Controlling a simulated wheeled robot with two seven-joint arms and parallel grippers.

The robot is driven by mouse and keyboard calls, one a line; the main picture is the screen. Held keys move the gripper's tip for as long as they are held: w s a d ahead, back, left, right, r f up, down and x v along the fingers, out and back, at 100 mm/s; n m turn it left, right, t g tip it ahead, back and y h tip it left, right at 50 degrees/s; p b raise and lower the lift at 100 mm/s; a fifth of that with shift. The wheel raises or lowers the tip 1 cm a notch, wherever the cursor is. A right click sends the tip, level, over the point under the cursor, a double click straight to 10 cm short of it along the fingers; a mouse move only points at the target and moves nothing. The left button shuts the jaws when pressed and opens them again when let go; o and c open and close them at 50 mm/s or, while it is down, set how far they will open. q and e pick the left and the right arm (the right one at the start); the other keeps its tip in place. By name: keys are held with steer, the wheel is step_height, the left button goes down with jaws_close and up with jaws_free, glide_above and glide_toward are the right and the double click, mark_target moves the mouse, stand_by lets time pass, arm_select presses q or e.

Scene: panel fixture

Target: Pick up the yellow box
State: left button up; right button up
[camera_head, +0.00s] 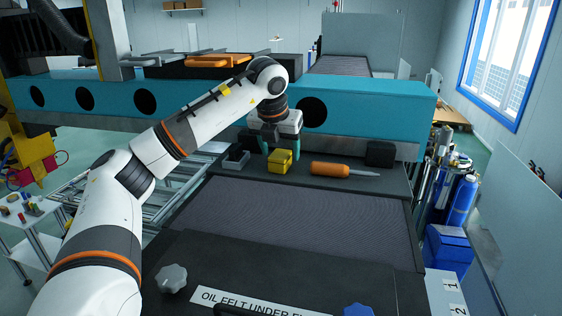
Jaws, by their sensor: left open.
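The yellow box (280,161) sits on the dark ledge at the back of the panel fixture, below the teal beam. My left gripper (280,148) points down right above it, open, with one green-tipped finger to each side of the box. I cannot tell how far down the fingers reach around the box or whether they touch it. My right gripper is not in view.
A grey-black box (235,161) stands close left of the yellow box. An orange-handled screwdriver (330,169) lies to the right, with a black box (380,153) behind its tip. The teal beam (370,115) runs behind. The dark mesh panel (290,218) in front is clear.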

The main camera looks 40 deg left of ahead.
arm_select(q)
steer(key=shift+x, duration=1.35)
steer(key=shift+s+a, duration=0.1)
steer(key=shift+s, duration=0.05)
steer(key=c, duration=1.1)
